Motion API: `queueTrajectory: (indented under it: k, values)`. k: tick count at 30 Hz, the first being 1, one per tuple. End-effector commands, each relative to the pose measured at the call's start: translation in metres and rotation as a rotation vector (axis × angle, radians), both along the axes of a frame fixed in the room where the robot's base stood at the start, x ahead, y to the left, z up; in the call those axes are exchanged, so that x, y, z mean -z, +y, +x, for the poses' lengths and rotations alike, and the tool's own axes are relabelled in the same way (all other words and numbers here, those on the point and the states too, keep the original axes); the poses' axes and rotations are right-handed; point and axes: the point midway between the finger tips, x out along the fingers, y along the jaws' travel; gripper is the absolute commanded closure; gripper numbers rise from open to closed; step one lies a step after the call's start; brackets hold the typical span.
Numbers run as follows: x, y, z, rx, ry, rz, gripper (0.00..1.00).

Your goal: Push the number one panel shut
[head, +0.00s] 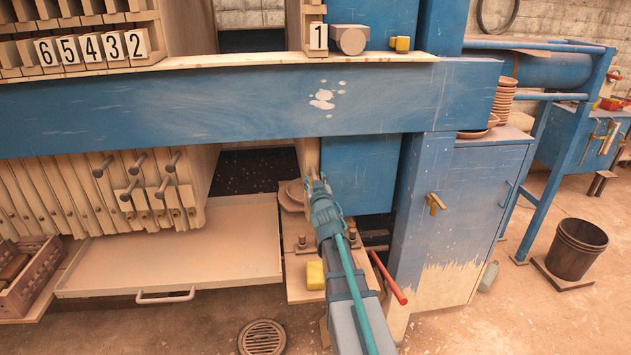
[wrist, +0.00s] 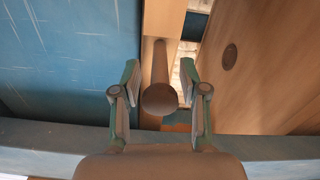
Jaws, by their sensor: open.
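The number one panel carries a white "1" tag (head: 318,36) above the blue beam. Its tan lower part (head: 308,158) shows below the beam, beside a blue plate. A gap with a dark interior separates it from the numbered panels at the left. My gripper (head: 318,183) is below the beam, in front of this panel. In the wrist view, a tan panel edge (wrist: 162,22) bears a brown round-ended handle (wrist: 159,99). My open gripper (wrist: 160,92) has one finger on each side of the handle. I cannot tell whether either finger touches it.
The blue beam (head: 230,105) crosses just above my gripper. Panels tagged 2 to 6 (head: 92,47) stand together at the left, with several peg handles (head: 137,163) below. A pulled-out tray (head: 180,250) lies below the gap. A red lever (head: 388,277) sticks out beside my arm.

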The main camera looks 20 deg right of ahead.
Motion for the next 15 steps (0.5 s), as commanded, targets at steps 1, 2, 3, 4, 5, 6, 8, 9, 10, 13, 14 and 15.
queueTrajectory:
  k: [1, 2, 3, 4, 5, 6, 8, 9, 10, 13, 14, 15]
  values:
    - [0.0001, -0.0002, 0.0006, 0.0, 0.0, 0.0, 0.57]
    - [0.0001, -0.0002, 0.0005, 0.0, 0.0, 0.0, 0.57]
    - [0.0001, -0.0001, 0.0002, 0.0, 0.0, 0.0, 0.57]
    - [0.0001, 0.0, 0.0001, 0.0, 0.0, 0.0, 0.57]
    - [0.0001, 0.0, 0.0001, 0.0, 0.0, 0.0, 0.57]
    - [0.0001, 0.0, 0.0, 0.0, 0.0, 0.0, 0.57]
    - [0.0001, 0.0, 0.0, 0.0, 0.0, 0.0, 0.65]
    - [0.0001, 0.0, 0.0, 0.0, 0.0, 0.0, 0.72]
    - [0.0001, 0.0, 0.0, 0.0, 0.0, 0.0, 0.77]
    - [0.0001, 0.0, -0.0001, 0.0, 0.0, 0.0, 0.93]
    - [0.0002, 0.0, -0.0001, 0.0, 0.0, 0.0, 0.98]
    - [0.0002, 0.0, -0.0001, 0.0, 0.0, 0.0, 1.0]
